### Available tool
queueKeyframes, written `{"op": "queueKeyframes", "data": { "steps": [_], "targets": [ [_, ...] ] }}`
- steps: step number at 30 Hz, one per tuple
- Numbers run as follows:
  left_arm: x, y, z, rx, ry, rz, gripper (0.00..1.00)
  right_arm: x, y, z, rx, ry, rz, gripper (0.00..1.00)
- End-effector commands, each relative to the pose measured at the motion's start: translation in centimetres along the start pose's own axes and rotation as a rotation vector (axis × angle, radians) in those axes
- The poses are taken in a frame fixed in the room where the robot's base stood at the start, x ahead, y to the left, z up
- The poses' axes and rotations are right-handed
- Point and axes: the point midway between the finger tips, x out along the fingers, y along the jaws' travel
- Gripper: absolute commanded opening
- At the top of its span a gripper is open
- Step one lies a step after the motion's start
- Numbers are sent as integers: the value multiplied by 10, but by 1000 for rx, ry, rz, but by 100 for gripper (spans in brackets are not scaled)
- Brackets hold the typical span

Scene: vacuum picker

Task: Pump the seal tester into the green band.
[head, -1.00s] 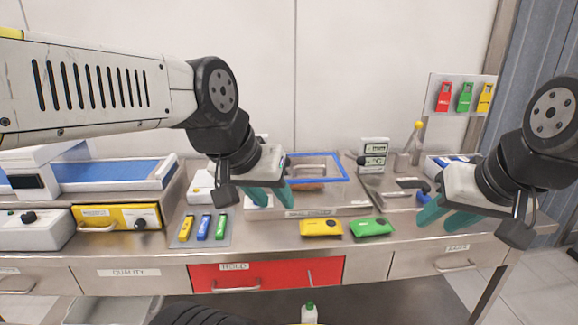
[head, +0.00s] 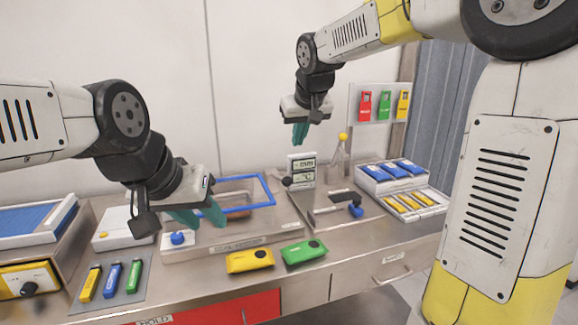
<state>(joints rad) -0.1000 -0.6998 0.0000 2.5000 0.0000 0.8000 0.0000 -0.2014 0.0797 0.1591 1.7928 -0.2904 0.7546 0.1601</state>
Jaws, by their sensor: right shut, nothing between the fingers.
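No part is plainly labelled as the seal tester, and I cannot make out a green band. On the bench, a steel unit (head: 222,247) carries a blue-rimmed frame (head: 262,178) and a white block with a blue knob (head: 177,238). A small grey instrument (head: 301,170) with displays stands behind it to the right. A yellow-topped upright piece (head: 343,138) stands right of the instrument. My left gripper (head: 199,216) is open, with its fingers in front of the frame's left part. My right gripper (head: 299,134) is shut and empty, above the instrument.
Several coloured tools lie on a grey mat (head: 105,292) at left. A tray of blue packs (head: 393,173) stands at right. Red, green and yellow tags hang on a panel (head: 355,97).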

Motion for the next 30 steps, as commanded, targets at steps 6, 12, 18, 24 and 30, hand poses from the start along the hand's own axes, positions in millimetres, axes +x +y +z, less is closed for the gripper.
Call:
{"op": "queueKeyframes", "data": {
  "steps": [6, 12, 18, 24, 30],
  "targets": [
    [0, 0, 0, 0, 0, 0, 36, 22, -11, -23, -21, 5, -7, 0],
    [0, 0, 0, 0, 0, 0, 36, 23, -12, -26, -22, 7, -7, 0],
    [0, 0, 0, 0, 0, 0, 36, 24, -12, -25, -21, 6, -7, 0],
    [0, 0, 0, 0, 0, 0, 36, 43, -12, -24, -21, 2, -7, 0],
    [0, 0, 0, 0, 0, 0, 36, 85, -12, -24, -22, 2, -7, 0]
  ]
}}
